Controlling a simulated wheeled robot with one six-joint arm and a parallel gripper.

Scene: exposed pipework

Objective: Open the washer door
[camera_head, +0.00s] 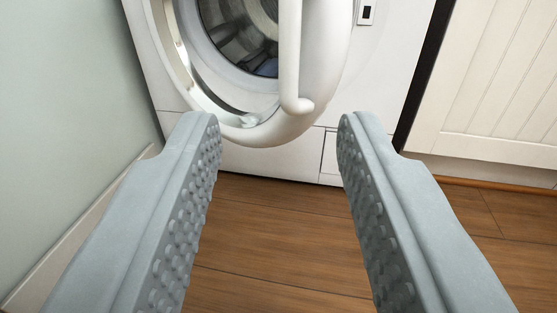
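The white washer (385,70) stands ahead at the top of the view. Its round door (325,65) has a thick white rim and seems to stand out from the front, but how far is hard to judge. A vertical white bar handle (289,50) runs down the door, and its lower end joins the rim. The dark drum (240,35) shows left of the handle. The top of the door and handle is cut off. My gripper (278,122) is wide open and empty. Its grey studded fingers flank the lower door rim in the picture, with the handle above and between them.
A pale wall (65,110) with a baseboard lies close on the left. A white panelled cabinet (500,80) stands right of the washer past a dark gap. The brown wood floor (275,225) is clear between my fingers.

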